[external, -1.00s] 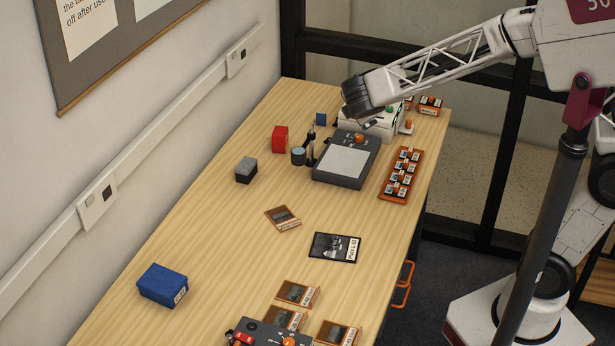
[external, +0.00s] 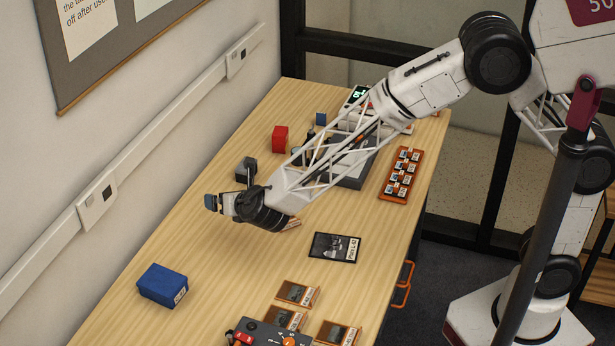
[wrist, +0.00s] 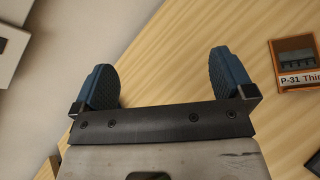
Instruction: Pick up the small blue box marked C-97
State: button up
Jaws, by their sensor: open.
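Two blue boxes are in the external view. A small dark blue one (external: 320,118) stands toward the back of the table. A larger blue one (external: 162,285) lies at the front left, with a white label too small to read. I cannot read C-97 on either. My gripper (external: 212,203) is above the left side of the table, between the two and apart from both. The wrist view shows my gripper (wrist: 164,76) with its blue pads wide apart and nothing between them. Neither blue box shows there.
A grey box (external: 246,168) is close behind my gripper, and a red box (external: 280,139) stands farther back. A dark photo card (external: 335,247) lies right of my gripper. A P-31 card (wrist: 295,62) shows in the wrist view. The wall borders the table's left.

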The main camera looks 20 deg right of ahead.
jog(key=s+a+f+n+y, duration=0.3)
jog(key=s+a+f+n, duration=0.25)
jog(key=s+a, duration=0.35)
jog(key=n+g+y, duration=0.2)
jog(key=n, duration=0.1)
send_near(169, 283)
jog(key=x, duration=0.3)
jog(key=shift+a, duration=0.1)
jog(key=shift+x, duration=1.25)
jog(key=shift+x, duration=2.6)
jog(key=c, duration=0.8)
